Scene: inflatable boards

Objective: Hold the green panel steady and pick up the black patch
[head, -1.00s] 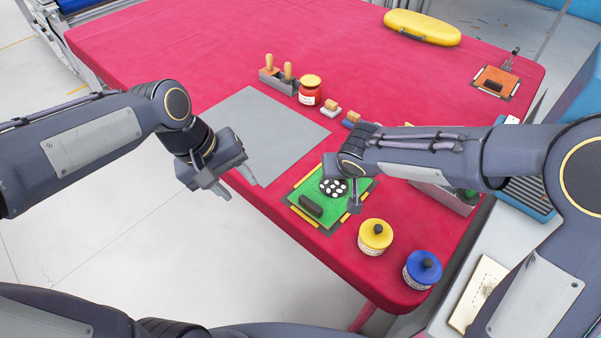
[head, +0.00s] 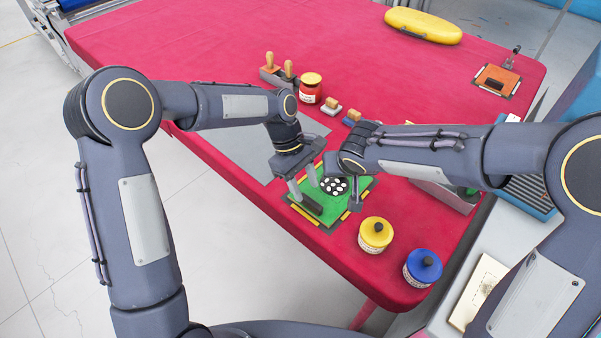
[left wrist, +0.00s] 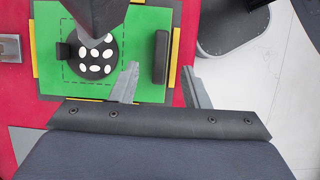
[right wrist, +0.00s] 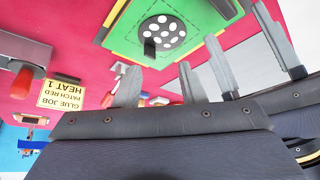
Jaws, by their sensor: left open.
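The green panel (head: 345,205) lies near the table's front corner, with yellow strips along its edges. The round black patch with white dots (head: 333,185) lies on it; in the left wrist view the patch (left wrist: 95,58) sits within a dashed square and has a dark tab. A dark bar-shaped block (head: 313,207) stands on the panel. My left gripper (head: 305,191) is open above the panel; in the left wrist view its fingers (left wrist: 160,84) are on either side of the block's near end. My right gripper (right wrist: 160,85) is open and empty, close to the patch's tab.
Red (head: 310,90), yellow (head: 375,235) and blue (head: 421,268) jars stand around the panel. A grey mat (head: 240,130), stamps and a rack with wooden handles (head: 278,77) are behind it. A label card (right wrist: 62,92) reads "GLUE JOB PATCH RED HEAT 1". The far table is largely clear.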

